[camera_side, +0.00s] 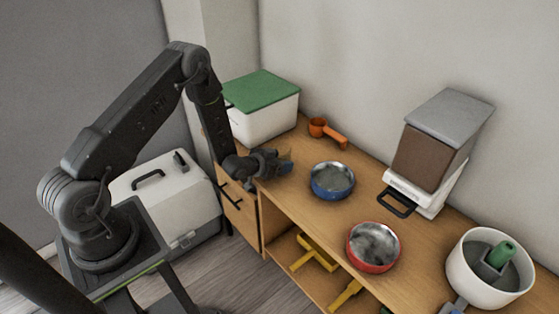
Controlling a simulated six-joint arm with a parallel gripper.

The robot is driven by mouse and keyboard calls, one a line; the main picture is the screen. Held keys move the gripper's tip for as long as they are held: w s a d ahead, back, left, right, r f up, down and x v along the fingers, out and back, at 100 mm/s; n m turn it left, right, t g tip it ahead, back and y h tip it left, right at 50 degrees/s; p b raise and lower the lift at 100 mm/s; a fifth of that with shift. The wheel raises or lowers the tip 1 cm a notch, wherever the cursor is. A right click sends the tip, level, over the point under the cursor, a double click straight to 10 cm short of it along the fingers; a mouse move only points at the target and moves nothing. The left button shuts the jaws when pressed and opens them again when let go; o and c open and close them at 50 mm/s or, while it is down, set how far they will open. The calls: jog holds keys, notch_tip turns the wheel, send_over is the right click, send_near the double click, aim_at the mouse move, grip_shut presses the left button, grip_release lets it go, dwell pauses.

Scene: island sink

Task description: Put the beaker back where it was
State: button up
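My gripper (279,163) hangs low over the far-left part of the wooden counter, left of the blue bowl and in front of the orange scoop. Its fingers are dark and small in the picture, and I cannot tell whether they are open or shut. A faint greyish, see-through patch shows at the fingertips. It may be the beaker, but it is too small and blurred to be sure. I cannot clearly make out a beaker anywhere else in view.
The counter (318,216) carries a blue bowl (332,181), a red-rimmed bowl (373,247), an orange scoop (327,132), a green-lidded white box (264,118), a grey-lidded brown container (431,155) and a white pot (471,281). Yellow tools (314,252) lie on the shelf below. A white case (168,203) stands left.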

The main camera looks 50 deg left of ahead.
jog(key=o, duration=0.3)
jog(key=shift+o, duration=0.2)
jog(key=shift+r, duration=0.2)
jog(key=v, duration=1.2)
jog(key=d+r+g+y, duration=0.1)
jog(key=d+r+g, duration=0.1)
jog(key=r, duration=0.7)
jog(key=d+r+g+y, duration=0.1)
jog(key=d+r+g, duration=0.1)
jog(key=r, duration=0.6)
jog(key=s+d+r+g, duration=0.1)
jog(key=s+d+r, duration=0.1)
jog(key=s+r, duration=0.2)
jog(key=s+d+r+g+h, duration=0.1)
jog(key=s+d+r, duration=0.2)
jog(key=s, duration=0.5)
jog(key=s+d+r+g+h, duration=0.1)
jog(key=s+d+r, duration=0.2)
jog(key=s+r, duration=0.2)
jog(key=shift+s+g, duration=0.4)
jog(key=shift+s, duration=0.75)
jog(key=shift+d, duration=0.1)
